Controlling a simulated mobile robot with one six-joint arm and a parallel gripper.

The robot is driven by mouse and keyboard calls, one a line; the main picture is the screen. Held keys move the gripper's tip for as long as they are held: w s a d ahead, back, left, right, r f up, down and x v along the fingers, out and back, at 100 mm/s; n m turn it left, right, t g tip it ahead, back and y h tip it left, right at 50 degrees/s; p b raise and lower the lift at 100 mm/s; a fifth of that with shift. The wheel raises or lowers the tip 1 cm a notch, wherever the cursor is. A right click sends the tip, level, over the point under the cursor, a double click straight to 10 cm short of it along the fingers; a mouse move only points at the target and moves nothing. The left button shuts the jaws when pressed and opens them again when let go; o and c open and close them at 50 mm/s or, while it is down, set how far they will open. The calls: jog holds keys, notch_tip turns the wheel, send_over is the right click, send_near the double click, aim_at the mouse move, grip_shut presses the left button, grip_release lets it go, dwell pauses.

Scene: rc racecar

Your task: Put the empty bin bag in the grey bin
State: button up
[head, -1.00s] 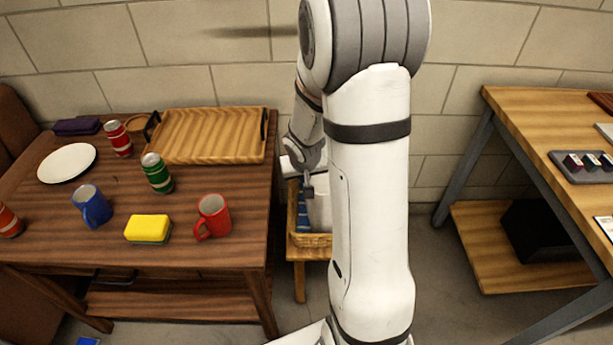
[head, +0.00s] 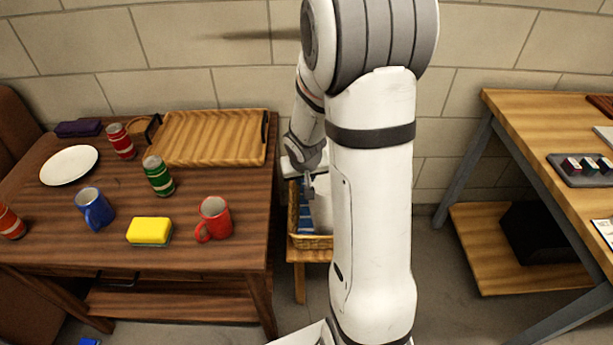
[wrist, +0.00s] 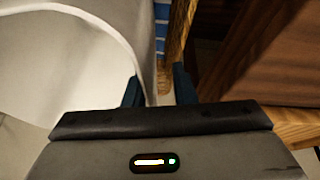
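My gripper (head: 308,190) points down at a wicker basket (head: 312,241) on a small wooden stand between the two tables. In the wrist view, my gripper's (wrist: 158,92) two dark fingers are apart. The edge of a white, rounded, thin-walled thing (wrist: 65,60) runs down between them; it may be the bin bag, but I cannot tell for sure. In the head view a white thing (head: 322,208) in the basket is partly hidden by my arm. A blue striped item (head: 305,215) is beside it. I cannot make out the grey bin.
The left table (head: 60,235) holds a wooden tray (head: 205,135), white plate (head: 68,165), blue mug (head: 93,207), red mug (head: 214,218), yellow sponge (head: 149,231) and several cans. Its edge is close to the basket. A workbench (head: 535,125) stands right, with floor between.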

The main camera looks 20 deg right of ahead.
jog(key=p+v, duration=0.3)
jog(key=v, duration=0.8)
jog(key=s+a+r+n+g, duration=0.1)
jog(key=s+a+r, duration=0.3)
jog(key=s, duration=0.3)
jog(key=s+a+r+n+g+y, duration=0.1)
jog(key=s+a+r, duration=0.2)
jog(key=s, duration=0.5)
jog(key=shift+a+r+y, duration=0.3)
jog(key=shift+a+r, duration=0.05)
jog(key=shift+r, duration=0.35)
jog(key=shift+o, duration=0.5)
jog(key=shift+s+g, duration=0.3)
jog(key=shift+s, duration=0.1)
jog(key=m+g+b, duration=0.1)
jog(key=m+g, duration=0.1)
send_near(321, 208)
jog(key=w, duration=0.4)
jog(key=shift+w+f, duration=0.15)
jog(key=shift+f, duration=0.2)
notch_tip(321, 208, down, 3)
jog(key=shift+w+d+r+b, duration=0.1)
jog(key=shift+d+r+b, duration=0.1)
jog(key=shift+b, duration=0.15)
jog(key=shift+w+a+f+b, duration=0.15)
jog(key=shift+f+b, duration=0.25)
jog(key=shift+f, duration=0.9)
jog(key=shift+w+f+b, duration=0.15)
jog(key=shift+f+b, duration=0.25)
jog(key=shift+f, duration=0.9)
